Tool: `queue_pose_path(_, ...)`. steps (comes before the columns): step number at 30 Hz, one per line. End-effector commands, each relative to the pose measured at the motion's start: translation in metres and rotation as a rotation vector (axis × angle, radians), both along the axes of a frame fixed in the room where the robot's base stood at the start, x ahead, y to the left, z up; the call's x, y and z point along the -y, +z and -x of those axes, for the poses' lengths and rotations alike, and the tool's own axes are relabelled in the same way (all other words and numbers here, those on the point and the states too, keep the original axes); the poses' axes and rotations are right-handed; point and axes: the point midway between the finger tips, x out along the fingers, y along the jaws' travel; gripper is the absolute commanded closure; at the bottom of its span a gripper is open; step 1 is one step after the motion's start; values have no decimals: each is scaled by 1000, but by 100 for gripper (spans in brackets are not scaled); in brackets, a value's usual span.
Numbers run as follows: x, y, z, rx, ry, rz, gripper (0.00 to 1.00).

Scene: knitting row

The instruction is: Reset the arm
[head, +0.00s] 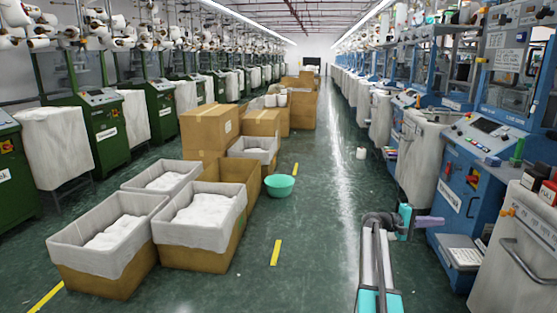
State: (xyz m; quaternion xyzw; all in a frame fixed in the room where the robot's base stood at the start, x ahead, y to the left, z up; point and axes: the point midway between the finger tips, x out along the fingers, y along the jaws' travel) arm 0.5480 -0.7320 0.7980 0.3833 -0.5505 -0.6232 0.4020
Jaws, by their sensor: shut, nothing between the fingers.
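My arm reaches up from the bottom edge of the head view, right of the middle, and bends to the right at its top. My gripper (438,222) is at the end of it, purple-grey, pointing right toward the blue knitting machine (468,190). It is shut, with nothing seen in it. In the picture it overlaps the area beside the machine's lower front; I cannot tell how far apart they are.
Lined boxes of white fabric (200,255) and cardboard boxes (208,130) stand left of the aisle. A teal basin (279,186) and a white cone (361,153) are on the floor. Green machines (100,128) line the left. The middle aisle (320,240) is mostly clear.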

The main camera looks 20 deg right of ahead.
Motion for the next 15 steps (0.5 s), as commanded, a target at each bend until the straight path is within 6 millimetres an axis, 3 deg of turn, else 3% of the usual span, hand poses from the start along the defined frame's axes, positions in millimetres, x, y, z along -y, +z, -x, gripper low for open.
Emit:
queue_pose_path(1,-18,-11,-15,-14,28,-19,100)
queue_pose_path(6,-75,-63,-52,-43,103,-94,100)
queue_pose_path(15,-185,-159,-83,-77,211,-266,100)
